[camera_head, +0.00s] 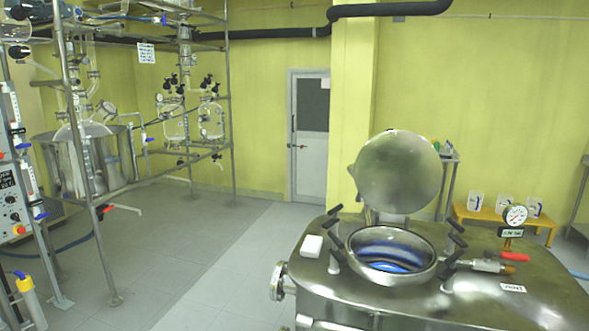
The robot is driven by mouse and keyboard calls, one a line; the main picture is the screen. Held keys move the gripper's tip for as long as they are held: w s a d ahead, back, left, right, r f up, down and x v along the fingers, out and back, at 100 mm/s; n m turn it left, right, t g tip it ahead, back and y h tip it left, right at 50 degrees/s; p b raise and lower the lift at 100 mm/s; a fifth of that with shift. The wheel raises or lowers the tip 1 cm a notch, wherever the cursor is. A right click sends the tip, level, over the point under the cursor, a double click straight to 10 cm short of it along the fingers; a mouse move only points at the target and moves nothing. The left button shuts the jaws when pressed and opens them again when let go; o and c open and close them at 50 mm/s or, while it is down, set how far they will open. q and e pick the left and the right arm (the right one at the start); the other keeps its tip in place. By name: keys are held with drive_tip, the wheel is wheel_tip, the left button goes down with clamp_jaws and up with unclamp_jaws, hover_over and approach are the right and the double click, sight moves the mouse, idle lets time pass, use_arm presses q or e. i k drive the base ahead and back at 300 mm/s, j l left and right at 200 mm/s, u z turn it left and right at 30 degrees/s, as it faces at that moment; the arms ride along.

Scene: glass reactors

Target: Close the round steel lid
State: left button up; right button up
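The round steel lid (397,172) stands open, tilted up behind the round opening of the steel vessel (460,306). The opening's steel rim (432,270) is uncovered, and a blue glow shows inside it. Several black-handled clamps (456,241) stand around the rim, leaning outward. The hinge at the lid's lower back edge is only partly visible. Neither of my grippers is in view.
A pressure gauge (515,215) and a red-handled valve (514,257) stick up right of the opening. A white box (311,246) lies on the vessel's top at left. Glass reactors on a metal frame (74,130) stand at left. The floor (190,262) between is clear.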

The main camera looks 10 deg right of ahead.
sight(398, 173)
drive_tip(key=i+j+u, duration=0.55)
drive_tip(key=u, duration=0.25)
drive_tip(key=i+u, duration=0.8)
drive_tip(key=i+z, duration=0.45)
drive_tip(key=i+j+z, duration=0.1)
drive_tip(key=i+z, duration=0.4)
drive_tip(key=i+j+z, duration=0.3)
drive_tip(key=i+z, duration=0.4)
drive_tip(key=z, duration=0.25)
drive_tip(key=i+z, duration=0.25)
drive_tip(key=z, duration=0.25)
drive_tip(key=i+j+z, duration=0.15)
drive_tip(key=z, duration=0.35)
drive_tip(key=i+j+z, duration=0.25)
drive_tip(key=z, duration=0.2)
